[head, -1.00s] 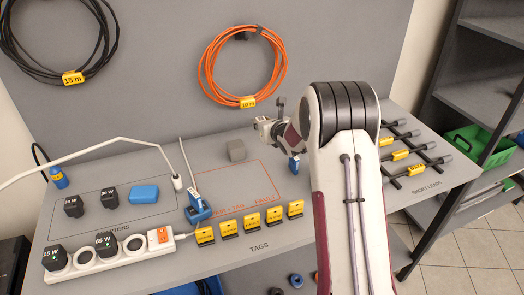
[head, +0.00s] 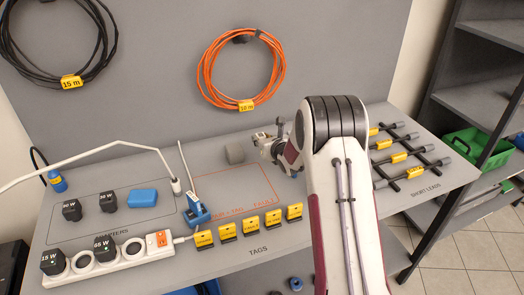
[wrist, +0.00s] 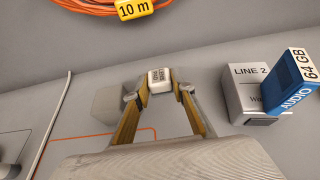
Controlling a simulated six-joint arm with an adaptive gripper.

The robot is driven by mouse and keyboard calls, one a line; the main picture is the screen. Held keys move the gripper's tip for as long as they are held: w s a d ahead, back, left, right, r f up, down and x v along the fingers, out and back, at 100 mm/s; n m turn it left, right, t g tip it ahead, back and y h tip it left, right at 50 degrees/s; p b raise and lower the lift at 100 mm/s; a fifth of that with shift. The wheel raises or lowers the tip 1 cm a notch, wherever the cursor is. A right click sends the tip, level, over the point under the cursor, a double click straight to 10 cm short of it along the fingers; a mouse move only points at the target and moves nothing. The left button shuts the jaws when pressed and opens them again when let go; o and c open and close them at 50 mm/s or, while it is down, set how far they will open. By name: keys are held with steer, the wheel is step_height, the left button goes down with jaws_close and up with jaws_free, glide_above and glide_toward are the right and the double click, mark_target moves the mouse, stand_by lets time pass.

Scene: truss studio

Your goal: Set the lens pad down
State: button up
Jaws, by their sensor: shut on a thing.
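The lens pad (wrist: 160,80) is a small white block with dark lettering, held between the fingertips in the wrist view. My gripper (wrist: 160,84) is shut on it, with a yellowish finger on each side. In the head view my gripper (head: 272,148) is over the back right of the bench, just right of a grey block (head: 235,153).
A white box marked LINE 2 (wrist: 245,95) and a blue AUDIO 64 GB piece (wrist: 292,80) show right of the fingers. An orange cable coil (head: 243,68) hangs behind. Yellow tags (head: 250,223) line the front edge. The orange-outlined area (head: 235,188) has bare room.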

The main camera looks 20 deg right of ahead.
steer(key=shift+f, duration=0.7)
steer(key=shift+f, duration=0.1)
steer(key=shift+f, duration=1.75)
steer(key=shift+f, duration=0.2)
steer(key=o, duration=0.9)
steer(key=shift+r, duration=0.25)
steer(key=shift+v, duration=6.05)
